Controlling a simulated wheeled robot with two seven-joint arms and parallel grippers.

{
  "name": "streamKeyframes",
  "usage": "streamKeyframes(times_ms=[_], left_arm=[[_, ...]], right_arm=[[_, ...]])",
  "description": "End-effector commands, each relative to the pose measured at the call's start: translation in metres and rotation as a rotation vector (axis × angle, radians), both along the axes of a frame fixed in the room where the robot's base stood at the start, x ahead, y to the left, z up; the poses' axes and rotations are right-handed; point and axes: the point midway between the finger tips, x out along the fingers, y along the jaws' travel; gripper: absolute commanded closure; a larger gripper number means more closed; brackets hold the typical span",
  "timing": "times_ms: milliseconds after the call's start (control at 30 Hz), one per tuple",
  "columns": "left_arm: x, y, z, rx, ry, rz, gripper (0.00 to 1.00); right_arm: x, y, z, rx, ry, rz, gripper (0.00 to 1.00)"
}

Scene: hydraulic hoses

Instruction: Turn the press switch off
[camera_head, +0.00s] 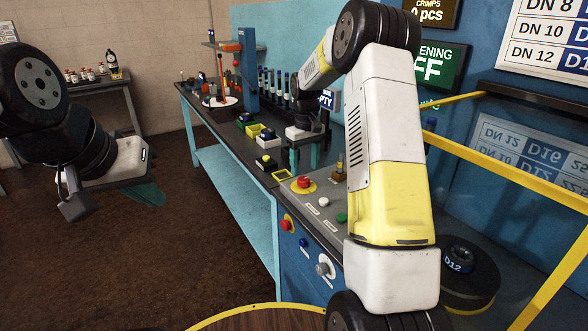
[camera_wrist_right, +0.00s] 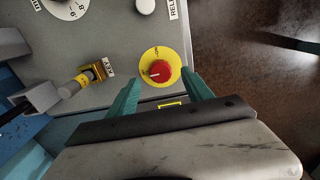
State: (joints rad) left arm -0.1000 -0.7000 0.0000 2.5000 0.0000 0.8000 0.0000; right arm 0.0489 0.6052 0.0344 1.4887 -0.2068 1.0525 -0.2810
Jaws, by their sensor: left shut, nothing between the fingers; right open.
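A red rotary knob with a white mark sits on a round yellow plate on the grey press panel (camera_head: 321,212). This red switch (camera_head: 304,181) also shows in the right wrist view (camera_wrist_right: 159,71), with small lettering on its plate. My right gripper (camera_head: 305,158) is open and empty above the panel, beyond the switch in the head view. In the right wrist view its two teal fingers (camera_wrist_right: 160,88) stand apart on either side of the switch's near edge; I cannot tell whether they touch it. My left gripper (camera_head: 149,195) is shut and empty over the floor at the left.
The panel also carries a white button (camera_head: 323,201), a green button (camera_head: 342,217) and a brass-coloured fitting (camera_wrist_right: 92,74). A second red button (camera_head: 286,224) and a grey knob (camera_head: 323,268) are on the front face. A yellow guard frame (camera_head: 500,157) stands at the right.

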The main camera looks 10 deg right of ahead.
Motion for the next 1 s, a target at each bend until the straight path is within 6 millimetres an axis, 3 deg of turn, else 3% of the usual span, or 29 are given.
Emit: streamKeyframes(times_ms=[200,667,833,1000], left_arm=[[0.0,0.0,0.0,0.0,0.0,0.0,1.0],[0.0,0.0,0.0,0.0,0.0,0.0,1.0],[0.0,0.0,0.0,0.0,0.0,0.0,1.0],[0.0,0.0,0.0,0.0,0.0,0.0,1.0]], right_arm=[[0.0,0.0,0.028,-0.001,-0.001,0.001,0.41],[-0.003,0.001,0.038,0.001,-0.008,-0.003,0.41],[-0.032,0.007,0.081,0.019,-0.071,-0.031,0.41],[-0.09,0.017,0.133,0.055,-0.169,-0.085,0.41]])
